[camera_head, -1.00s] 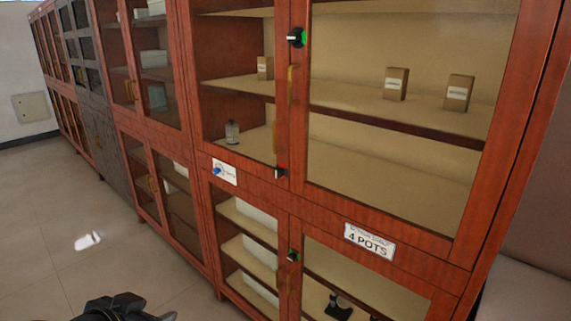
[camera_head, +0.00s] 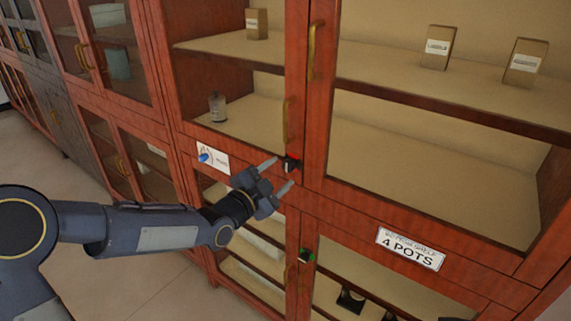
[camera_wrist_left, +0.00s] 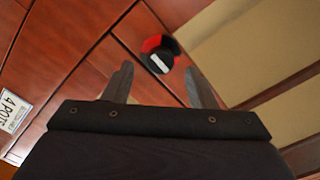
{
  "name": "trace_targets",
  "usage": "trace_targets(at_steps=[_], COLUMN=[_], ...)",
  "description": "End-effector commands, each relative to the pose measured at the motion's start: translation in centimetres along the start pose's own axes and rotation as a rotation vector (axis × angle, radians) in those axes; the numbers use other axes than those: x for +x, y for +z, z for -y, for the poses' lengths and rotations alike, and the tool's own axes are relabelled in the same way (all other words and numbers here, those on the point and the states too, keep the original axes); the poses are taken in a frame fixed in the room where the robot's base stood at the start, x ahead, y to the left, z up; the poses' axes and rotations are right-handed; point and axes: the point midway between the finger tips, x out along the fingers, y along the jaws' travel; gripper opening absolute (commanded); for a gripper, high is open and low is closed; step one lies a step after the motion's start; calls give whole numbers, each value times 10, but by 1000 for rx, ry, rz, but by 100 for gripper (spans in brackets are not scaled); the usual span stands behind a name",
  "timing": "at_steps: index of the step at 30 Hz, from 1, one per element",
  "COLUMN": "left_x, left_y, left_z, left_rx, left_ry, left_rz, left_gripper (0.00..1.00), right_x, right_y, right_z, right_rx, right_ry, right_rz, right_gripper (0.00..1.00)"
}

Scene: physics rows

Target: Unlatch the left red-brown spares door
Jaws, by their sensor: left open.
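The red-brown cabinet's upper left glass door (camera_head: 232,90) is closed. It has a brass handle (camera_head: 288,122) on its right side. A black latch knob (camera_head: 291,164) with red behind it sits at the door's lower right corner. The knob also shows in the left wrist view (camera_wrist_left: 158,62), with a white bar across its face and red at its upper edge. My left gripper (camera_head: 283,173) is open in front of the knob, its fingertips on either side of it in the picture. I cannot tell whether they touch it. My right gripper is out of view.
A second knob (camera_head: 306,256) with green sits on the lower doors. A "4 POTS" label (camera_head: 410,249) and a small sign with a blue knob (camera_head: 213,157) are on the frame. Boxes and a jar (camera_head: 217,107) stand inside. The floor at left is clear.

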Motion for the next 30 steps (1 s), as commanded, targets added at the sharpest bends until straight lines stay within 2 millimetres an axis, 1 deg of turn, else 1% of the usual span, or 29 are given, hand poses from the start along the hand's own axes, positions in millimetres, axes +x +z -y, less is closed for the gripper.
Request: trace_targets(at_steps=[1,6,10,17,20,27,30], left_x=[9,28,34,35,35,35,35], left_y=[-1,-1,0,1,1,1,1], left_z=[0,0,0,0,0,0,0], left_rx=[-2,-2,-1,-1,-1,-1,-3], left_ry=[3,1,0,1,1,1,1], left_rz=[0,1,2,2,3,3,3], left_gripper=[51,51,51,51,40,8,7], right_x=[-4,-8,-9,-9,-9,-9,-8], right_y=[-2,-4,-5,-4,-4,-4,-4], right_z=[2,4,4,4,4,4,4], right_rx=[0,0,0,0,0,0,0], right_ry=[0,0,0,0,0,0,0], right_rz=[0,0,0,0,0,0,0], right_gripper=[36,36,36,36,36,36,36])
